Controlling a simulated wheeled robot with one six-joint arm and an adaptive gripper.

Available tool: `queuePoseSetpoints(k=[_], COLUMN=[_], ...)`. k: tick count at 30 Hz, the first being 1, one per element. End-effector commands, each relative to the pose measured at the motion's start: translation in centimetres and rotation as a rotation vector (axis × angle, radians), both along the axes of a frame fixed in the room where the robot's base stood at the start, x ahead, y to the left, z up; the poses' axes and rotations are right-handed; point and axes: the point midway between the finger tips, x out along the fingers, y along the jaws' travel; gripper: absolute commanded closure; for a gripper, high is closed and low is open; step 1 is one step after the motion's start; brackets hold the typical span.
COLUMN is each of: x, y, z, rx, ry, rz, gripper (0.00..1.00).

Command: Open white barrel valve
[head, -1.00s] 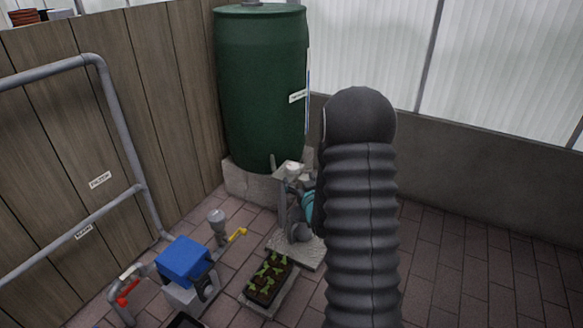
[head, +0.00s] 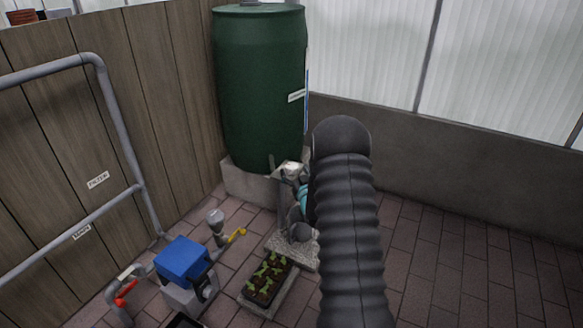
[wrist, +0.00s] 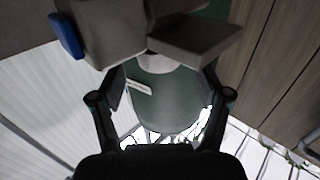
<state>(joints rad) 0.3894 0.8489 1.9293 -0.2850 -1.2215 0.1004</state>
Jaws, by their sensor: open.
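The white barrel valve (head: 293,167) shows as a small pale shape low on the green barrel (head: 261,75) in the head view. My gripper (head: 287,176) is right at it, partly hidden behind my arm. In the wrist view, which looks upside down, a white rounded part (wrist: 156,66) sits between the two sides of my open gripper (wrist: 151,42), in front of the green barrel (wrist: 170,100). The gripper appears close around it; I cannot tell whether it touches. The handle's position is hidden.
The barrel stands on a concrete block (head: 242,184) by a wooden fence (head: 165,90). The brick floor on the right is clear.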

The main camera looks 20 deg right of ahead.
Motion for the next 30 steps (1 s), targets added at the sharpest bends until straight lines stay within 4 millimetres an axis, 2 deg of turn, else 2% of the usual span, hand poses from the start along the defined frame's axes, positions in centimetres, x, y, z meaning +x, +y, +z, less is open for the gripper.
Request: queuePoseSetpoints(k=[3, 9, 20, 27, 30], x=[1.8, 3.6, 3.9, 3.9, 3.9], y=[-0.2, -0.4, -0.5, -0.5, -0.5], z=[0.0, 0.0, 0.0, 0.0, 0.0], rx=[-0.001, -0.001, 0.0, 0.0, 0.0], ry=[-0.001, 0.001, 0.001, 0.001, 0.001], rz=[0.0, -0.001, -0.001, -0.001, -0.001], gripper=[0.24, 0.24, 0.24, 0.84, 0.84])
